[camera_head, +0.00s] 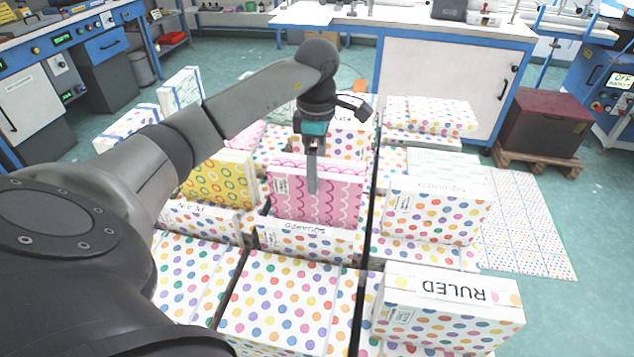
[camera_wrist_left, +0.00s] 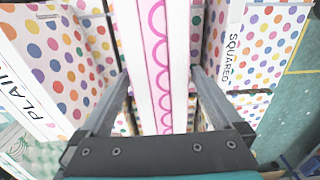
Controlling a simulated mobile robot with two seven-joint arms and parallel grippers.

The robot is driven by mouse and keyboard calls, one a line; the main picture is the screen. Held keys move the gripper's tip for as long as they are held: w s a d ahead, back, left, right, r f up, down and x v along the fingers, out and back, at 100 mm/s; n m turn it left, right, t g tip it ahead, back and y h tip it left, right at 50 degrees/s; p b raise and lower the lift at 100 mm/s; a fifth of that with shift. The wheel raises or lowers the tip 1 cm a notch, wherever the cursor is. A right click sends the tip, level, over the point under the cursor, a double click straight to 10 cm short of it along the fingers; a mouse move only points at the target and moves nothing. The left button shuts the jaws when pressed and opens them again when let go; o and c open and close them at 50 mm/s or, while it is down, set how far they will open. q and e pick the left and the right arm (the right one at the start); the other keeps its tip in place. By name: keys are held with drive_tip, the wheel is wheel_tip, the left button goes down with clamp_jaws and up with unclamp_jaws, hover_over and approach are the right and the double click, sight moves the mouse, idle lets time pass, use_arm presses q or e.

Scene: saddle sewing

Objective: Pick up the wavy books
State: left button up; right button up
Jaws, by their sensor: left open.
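In the left wrist view the wavy book (camera_wrist_left: 160,65) shows from above as a white block with a pink wavy band. My left gripper (camera_head: 312,178) is over this book, pointing down. In the wrist view the left gripper (camera_wrist_left: 152,85) is open, with one finger on each side of the book; I cannot tell whether they touch it. Another pink item (camera_head: 246,136) is partly hidden behind my left arm. My right gripper is not in view.
Dotted books (camera_head: 435,210) stand close on the right, and a yellow ringed book (camera_head: 218,180) stands on the left. A book marked RULED (camera_head: 450,300) is nearest at front right. A dark red box (camera_head: 545,122) sits on a pallet.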

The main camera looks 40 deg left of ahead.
use_arm(q)
drive_tip(key=shift+f, duration=0.85)
clamp_jaws()
drive_tip(key=shift+a+r, duration=0.1)
drive_tip(key=shift+r, duration=0.05)
